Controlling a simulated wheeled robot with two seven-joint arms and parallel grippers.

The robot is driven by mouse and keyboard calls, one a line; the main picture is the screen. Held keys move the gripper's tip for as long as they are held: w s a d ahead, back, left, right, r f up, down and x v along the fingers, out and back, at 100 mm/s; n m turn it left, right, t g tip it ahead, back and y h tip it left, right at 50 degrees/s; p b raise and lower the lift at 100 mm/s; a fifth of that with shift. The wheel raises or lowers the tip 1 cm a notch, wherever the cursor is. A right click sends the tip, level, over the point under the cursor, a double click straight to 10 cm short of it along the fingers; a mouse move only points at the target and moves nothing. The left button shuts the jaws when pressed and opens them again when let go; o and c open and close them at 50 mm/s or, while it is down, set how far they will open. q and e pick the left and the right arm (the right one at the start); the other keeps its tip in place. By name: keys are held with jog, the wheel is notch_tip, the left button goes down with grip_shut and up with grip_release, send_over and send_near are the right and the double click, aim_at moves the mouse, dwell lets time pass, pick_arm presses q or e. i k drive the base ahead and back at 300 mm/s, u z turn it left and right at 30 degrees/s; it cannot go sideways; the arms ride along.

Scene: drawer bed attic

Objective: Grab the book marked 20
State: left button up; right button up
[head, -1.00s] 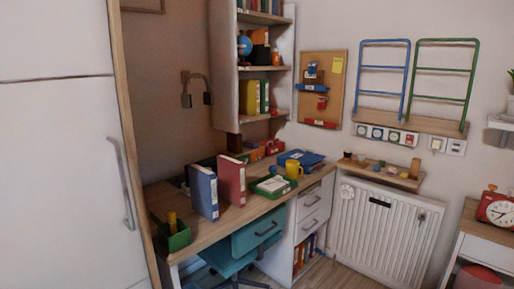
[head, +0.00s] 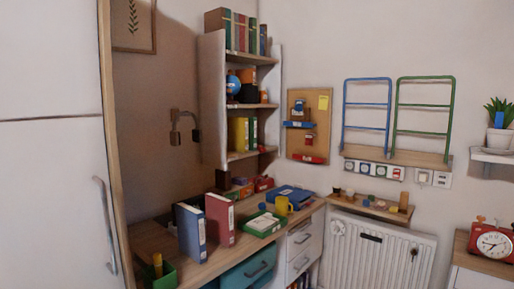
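No number 20 can be read on any book at this size. Several books in red, green and dark colours (head: 240,32) stand upright on the top shelf of the wall unit. Yellow (head: 238,134) and green (head: 253,131) books stand on a lower shelf. On the desk, a blue binder (head: 191,233) and a red binder (head: 220,220) stand upright with pale labels on their spines. Neither of my grippers is in view.
The wooden desk (head: 158,240) also holds a green tray (head: 262,224), a yellow mug (head: 282,206) and a blue folder (head: 291,195). A teal chair (head: 248,272) is at its front. A white cabinet (head: 50,190) stands close at left. A radiator (head: 380,250) is at right.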

aim_at(191, 231)
jog(key=z, duration=0.4)
jog(key=i, duration=1.8)
jog(key=z, duration=0.35)
